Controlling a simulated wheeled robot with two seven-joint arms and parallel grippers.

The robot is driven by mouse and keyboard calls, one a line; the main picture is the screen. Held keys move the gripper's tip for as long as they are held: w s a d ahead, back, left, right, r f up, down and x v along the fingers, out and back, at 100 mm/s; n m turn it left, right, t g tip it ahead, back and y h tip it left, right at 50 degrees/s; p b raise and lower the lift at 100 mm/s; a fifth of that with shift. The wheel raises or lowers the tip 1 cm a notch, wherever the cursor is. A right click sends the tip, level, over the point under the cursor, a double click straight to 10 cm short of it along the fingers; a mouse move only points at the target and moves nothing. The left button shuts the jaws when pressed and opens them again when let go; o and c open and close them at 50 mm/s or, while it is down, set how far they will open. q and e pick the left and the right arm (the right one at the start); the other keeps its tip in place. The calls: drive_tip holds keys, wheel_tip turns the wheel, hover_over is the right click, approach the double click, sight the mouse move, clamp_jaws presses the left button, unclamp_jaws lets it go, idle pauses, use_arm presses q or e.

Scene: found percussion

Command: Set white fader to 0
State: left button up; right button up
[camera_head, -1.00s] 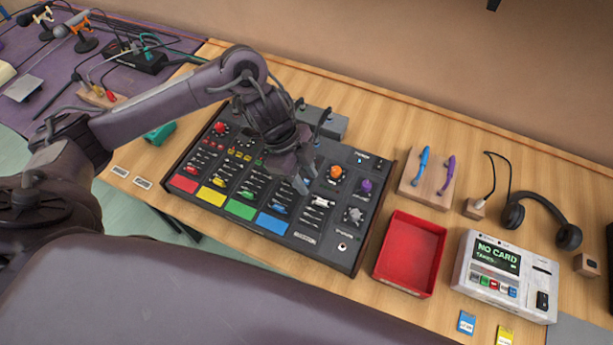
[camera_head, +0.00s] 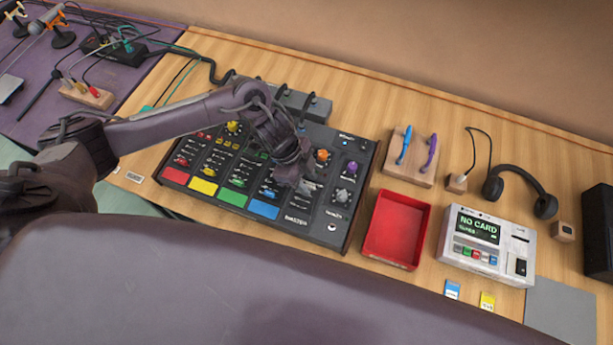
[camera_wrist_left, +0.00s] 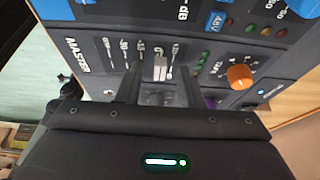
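The mixer (camera_head: 345,220) is a dark panel with coloured pads, knobs and fader strips. My left gripper (camera_head: 303,187) is low over its right-hand strip, above the MASTER label, and mostly hides that strip in the head view. In the left wrist view, a pale cap that looks like the white fader (camera_wrist_left: 160,66) lies between the two dark fingers of my left gripper (camera_wrist_left: 160,80). The fingers stand apart, with a gap on both sides of the cap. Contact with the panel cannot be told. My right gripper is not in view.
An orange knob (camera_head: 321,155) and a purple knob (camera_head: 352,168) are close right of the gripper. A red tray (camera_head: 397,230), a card device (camera_head: 487,245) and a wooden block with blue and purple handles (camera_head: 409,172) stand farther right.

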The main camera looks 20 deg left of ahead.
use_arm(q)
clamp_jaws()
idle(0.3)
drive_tip(key=shift+s+r+p, duration=0.1)
drive_tip(key=shift+s+p, duration=0.05)
drive_tip(key=shift+p, duration=0.25)
unclamp_jaws()
